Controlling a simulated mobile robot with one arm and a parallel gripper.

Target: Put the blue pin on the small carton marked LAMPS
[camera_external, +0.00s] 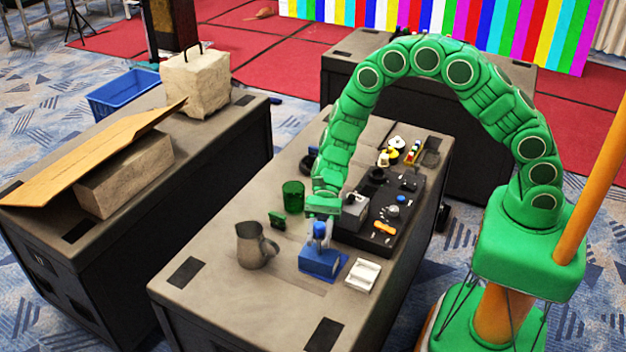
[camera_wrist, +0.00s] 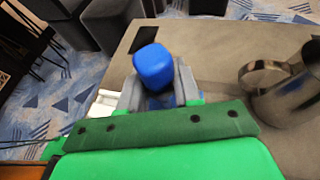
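The blue pin (camera_wrist: 155,67) shows in the wrist view as a rounded blue head between the two grey fingers of my gripper (camera_wrist: 160,88). The fingers look closed on it; its lower part is mostly hidden. In the external view my gripper (camera_external: 321,236) points down over a small blue box (camera_external: 318,265) near the front of the middle table. This box may be the carton marked LAMPS, but I cannot read any marking. The pin's blue shows between the fingers just above the box. I cannot tell whether the pin touches it.
A grey metal jug (camera_external: 252,246) stands left of the box, and a white item (camera_external: 363,274) lies close on its right. A green cup (camera_external: 293,196) and a small green object (camera_external: 277,220) are behind. A black panel (camera_external: 383,215) with several parts lies right. The table's front is clear.

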